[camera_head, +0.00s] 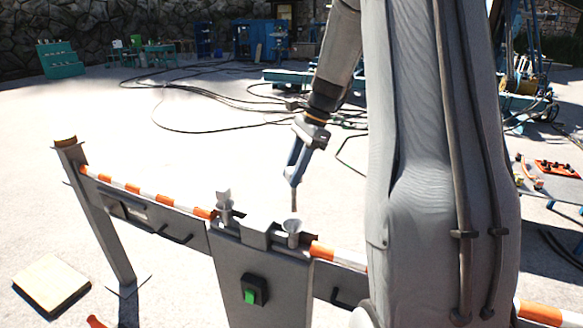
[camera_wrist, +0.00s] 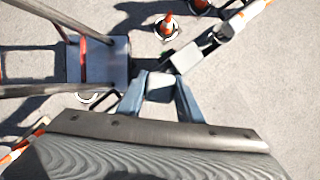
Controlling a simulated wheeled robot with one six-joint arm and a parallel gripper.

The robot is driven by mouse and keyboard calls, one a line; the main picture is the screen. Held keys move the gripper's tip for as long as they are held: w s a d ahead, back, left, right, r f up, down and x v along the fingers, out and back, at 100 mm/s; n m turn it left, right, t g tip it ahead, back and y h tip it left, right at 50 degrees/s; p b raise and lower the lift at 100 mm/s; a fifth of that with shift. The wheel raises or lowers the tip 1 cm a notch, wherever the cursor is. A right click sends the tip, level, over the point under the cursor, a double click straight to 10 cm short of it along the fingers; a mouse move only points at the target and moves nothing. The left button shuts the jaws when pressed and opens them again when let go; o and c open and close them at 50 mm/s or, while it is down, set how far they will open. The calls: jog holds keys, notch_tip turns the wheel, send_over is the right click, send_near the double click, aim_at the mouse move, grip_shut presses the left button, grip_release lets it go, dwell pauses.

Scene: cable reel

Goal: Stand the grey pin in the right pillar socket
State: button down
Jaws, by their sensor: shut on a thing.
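My gripper (camera_head: 292,182) points down above the right-hand funnel-shaped socket (camera_head: 293,227) on the grey pillar (camera_head: 262,262). It is shut on the grey pin (camera_head: 294,201), which shows as a thin, nearly upright rod below the fingertips. The pin's lower end is at or just above the funnel mouth; I cannot tell whether it has entered. A second grey fitting (camera_head: 224,204) stands at the left of the pillar top. In the wrist view my gripper (camera_wrist: 162,82) shows its two blue-grey fingers, but I cannot make out the pin there.
A barrier with orange-and-white striped rails (camera_head: 145,193) runs to both sides of the pillar. A green button box (camera_head: 254,290) is on the pillar's front. A pale slab (camera_head: 52,282) lies at the lower left. Traffic cones (camera_wrist: 167,26) stand on the ground.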

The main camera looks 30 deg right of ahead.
aim_at(293, 212)
jog(key=shift+w+a+f+b, duration=0.1)
jog(key=shift+f+b, duration=1.25)
jog(key=shift+f, duration=0.35)
jog(key=shift+f+b, duration=1)
jog(key=shift+f, duration=2.3)
jog(key=c, duration=1.2)
grip_release()
jog(key=shift+b+v, duration=1.2)
jog(key=shift+v, duration=2.7)
